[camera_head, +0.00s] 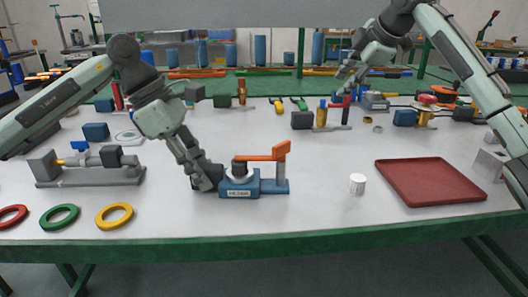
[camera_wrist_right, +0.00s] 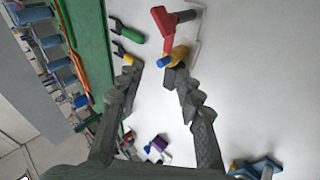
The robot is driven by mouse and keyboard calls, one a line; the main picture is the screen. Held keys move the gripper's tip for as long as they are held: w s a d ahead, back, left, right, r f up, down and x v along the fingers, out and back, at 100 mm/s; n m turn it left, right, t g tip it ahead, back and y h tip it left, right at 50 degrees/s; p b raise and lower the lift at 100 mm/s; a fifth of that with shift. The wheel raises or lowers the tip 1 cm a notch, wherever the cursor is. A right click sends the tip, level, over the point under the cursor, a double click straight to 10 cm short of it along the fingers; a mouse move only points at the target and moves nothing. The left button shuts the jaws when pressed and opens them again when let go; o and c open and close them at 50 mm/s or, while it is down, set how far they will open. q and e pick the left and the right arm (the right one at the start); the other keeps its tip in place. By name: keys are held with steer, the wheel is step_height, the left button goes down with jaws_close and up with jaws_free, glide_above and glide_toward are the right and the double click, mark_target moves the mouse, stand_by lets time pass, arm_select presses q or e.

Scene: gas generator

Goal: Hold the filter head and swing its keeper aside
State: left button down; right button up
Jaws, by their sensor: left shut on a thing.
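The filter head (camera_head: 240,186) is a blue block with a white label and a dark round part on top, standing near the front middle of the table. Its keeper (camera_head: 262,156) is an orange bar lying level across the top, with a raised end at the right. My left gripper (camera_head: 212,178) is at the left side of the filter head and shut on it; its fingertips are partly hidden. My right gripper (camera_head: 345,86) is raised over the back of the table, away from the filter head. In the right wrist view its fingers (camera_wrist_right: 154,74) are apart with nothing held.
A red tray (camera_head: 440,199) and a white cylinder (camera_head: 357,184) are to the right. A grey fixture (camera_head: 90,180) and several coloured rings (camera_head: 60,217) are to the left. Valves and tools line the back. The table between the filter head and the back row is mostly clear.

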steer(key=s+a+f+n+g+y, duration=0.1)
steer(key=s+a+n+g+y, duration=0.1)
steer(key=s+a+n+g, duration=0.5)
steer(key=n+g, duration=0.1)
steer(key=g, duration=0.4)
glide_toward(284, 142)
steer(key=shift+x, duration=4.75)
steer(key=shift+c, duration=0.6)
jaws_close()
